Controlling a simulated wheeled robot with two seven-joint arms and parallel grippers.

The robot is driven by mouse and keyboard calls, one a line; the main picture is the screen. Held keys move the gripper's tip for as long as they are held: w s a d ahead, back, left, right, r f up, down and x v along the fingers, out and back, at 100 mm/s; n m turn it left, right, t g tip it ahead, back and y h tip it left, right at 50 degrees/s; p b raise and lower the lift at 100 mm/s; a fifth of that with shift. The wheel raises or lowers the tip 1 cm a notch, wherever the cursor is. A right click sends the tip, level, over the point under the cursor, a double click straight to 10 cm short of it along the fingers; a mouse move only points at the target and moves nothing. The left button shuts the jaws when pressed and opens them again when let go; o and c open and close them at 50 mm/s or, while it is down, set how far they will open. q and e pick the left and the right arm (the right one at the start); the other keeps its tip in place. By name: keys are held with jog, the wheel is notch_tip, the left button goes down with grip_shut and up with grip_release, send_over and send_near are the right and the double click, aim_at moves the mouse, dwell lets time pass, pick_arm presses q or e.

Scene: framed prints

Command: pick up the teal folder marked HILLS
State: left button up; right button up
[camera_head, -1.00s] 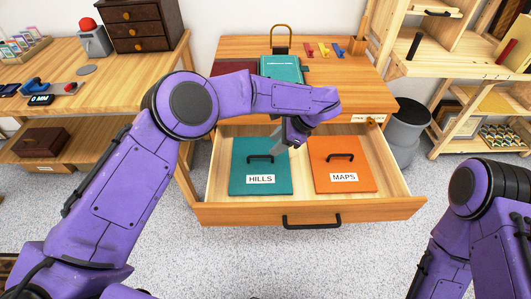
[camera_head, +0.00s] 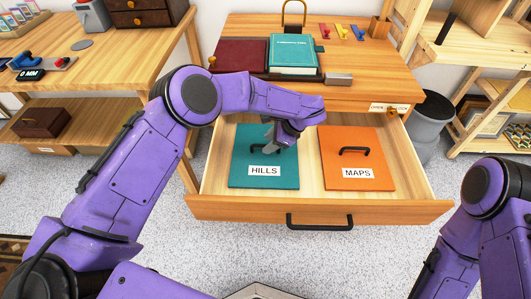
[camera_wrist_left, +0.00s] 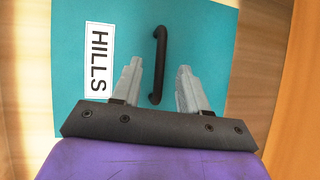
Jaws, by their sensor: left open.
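The teal folder marked HILLS (camera_head: 263,172) lies flat in the left half of an open drawer. In the left wrist view the teal folder (camera_wrist_left: 80,60) fills much of the picture, with its black handle (camera_wrist_left: 159,65) running up and down. My left gripper (camera_head: 270,142) is over the folder's upper part in the head view and hides part of the handle. In the left wrist view my left gripper (camera_wrist_left: 158,78) is open, its two grey fingers on either side of the handle's lower part. I cannot tell the height gap. My right gripper is out of view; only my right arm shows.
An orange folder marked MAPS (camera_head: 357,165) lies right of the teal one in the drawer (camera_head: 225,207). The desk top above bears a teal book (camera_head: 294,52), a dark red book (camera_head: 240,54) and a grey block (camera_head: 339,79). A grey bin (camera_head: 430,115) stands at right.

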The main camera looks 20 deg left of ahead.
pick_arm(q)
jog(key=shift+x, duration=0.95)
grip_shut()
dwell(0.6)
